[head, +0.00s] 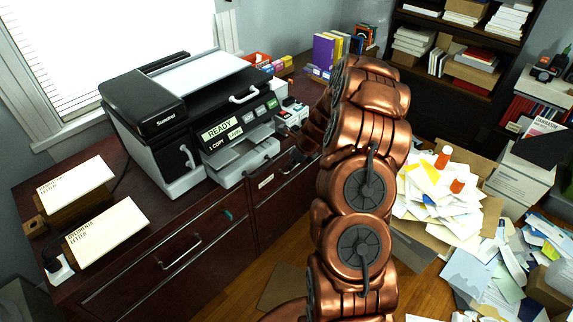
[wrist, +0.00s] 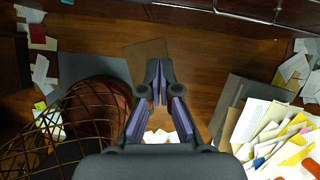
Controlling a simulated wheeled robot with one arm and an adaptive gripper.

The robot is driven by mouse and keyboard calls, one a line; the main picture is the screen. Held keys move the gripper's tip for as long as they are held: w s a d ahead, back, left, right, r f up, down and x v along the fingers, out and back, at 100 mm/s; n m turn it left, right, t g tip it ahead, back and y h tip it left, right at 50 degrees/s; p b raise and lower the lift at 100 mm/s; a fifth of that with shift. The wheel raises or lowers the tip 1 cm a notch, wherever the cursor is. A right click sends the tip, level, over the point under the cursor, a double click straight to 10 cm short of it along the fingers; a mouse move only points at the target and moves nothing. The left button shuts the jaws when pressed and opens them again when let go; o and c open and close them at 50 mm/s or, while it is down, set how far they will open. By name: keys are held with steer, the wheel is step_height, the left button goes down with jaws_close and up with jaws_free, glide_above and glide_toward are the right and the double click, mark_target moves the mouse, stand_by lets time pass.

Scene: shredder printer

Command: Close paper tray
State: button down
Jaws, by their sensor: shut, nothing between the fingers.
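The printer (head: 185,110) stands on the dark wooden cabinet in the head view, with its lit READY panel facing right and front. Its light grey paper tray (head: 243,163) juts out below the panel, past the printer's front face. How far it is pulled out is hard to tell. My gripper (wrist: 160,88) shows in the wrist view, fingers together and empty, over the wooden floor. It is apart from the tray, which I cannot make out in the wrist view. In the head view my copper arm rises right of the printer and the gripper is not clearly visible.
Two paper stacks (head: 105,230) lie on the cabinet (head: 190,230) left of the printer. Small boxes and books (head: 330,50) stand behind it. An overfull box of papers (head: 440,190) and loose sheets crowd the floor at right. A wire basket (wrist: 75,120) is near my gripper.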

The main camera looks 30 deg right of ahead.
steer(key=b+v, duration=0.2)
steer(key=v, duration=0.6)
steer(key=shift+r, duration=0.3)
steer(key=shift+s+a, duration=0.1)
